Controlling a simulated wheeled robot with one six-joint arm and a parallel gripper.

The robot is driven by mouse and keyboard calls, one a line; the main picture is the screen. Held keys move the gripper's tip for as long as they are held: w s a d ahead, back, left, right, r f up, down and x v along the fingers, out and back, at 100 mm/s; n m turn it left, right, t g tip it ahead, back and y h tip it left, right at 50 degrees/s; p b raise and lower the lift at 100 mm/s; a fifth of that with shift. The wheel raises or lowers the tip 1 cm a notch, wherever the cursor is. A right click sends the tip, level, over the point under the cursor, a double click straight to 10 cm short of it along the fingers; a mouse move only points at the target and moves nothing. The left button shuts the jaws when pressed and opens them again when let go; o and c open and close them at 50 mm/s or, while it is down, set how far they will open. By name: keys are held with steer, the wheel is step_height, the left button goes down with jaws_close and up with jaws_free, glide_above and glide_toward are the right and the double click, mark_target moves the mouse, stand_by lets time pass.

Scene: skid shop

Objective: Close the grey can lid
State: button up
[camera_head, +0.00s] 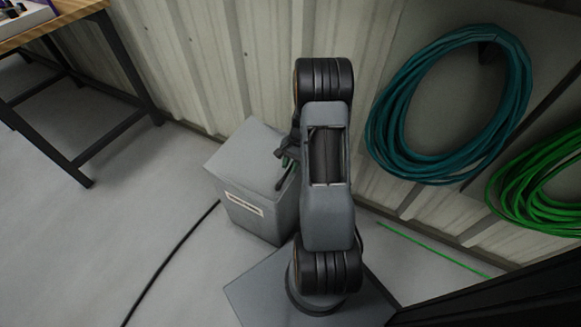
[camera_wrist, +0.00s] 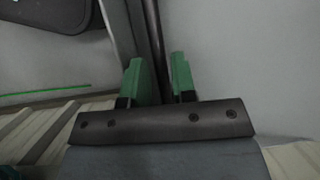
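The grey can (camera_head: 256,215) is a box-shaped bin with a pale label on its front, standing on the floor by the wall. Its grey lid (camera_head: 245,152) shows as a flat, sloping top; I cannot tell whether it is fully down or slightly raised. My gripper (camera_head: 286,161) is at the right side of the lid, partly hidden behind my arm; I cannot tell whether it touches. In the wrist view my gripper (camera_wrist: 160,80) has its two green fingertips apart, with nothing clearly held between them. A dark upright strip shows behind the gap.
A wood-topped table (camera_head: 62,18) with black legs stands at the upper left. A black cable (camera_head: 170,257) lies on the floor left of the can. A teal hose coil (camera_head: 386,125) and a green coil (camera_head: 505,198) hang at right. The left floor is mostly clear.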

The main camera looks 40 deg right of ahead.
steer(key=shift+a+f, duration=0.1)
steer(key=shift+f, duration=0.1)
steer(key=shift+c, duration=0.2)
jaws_close()
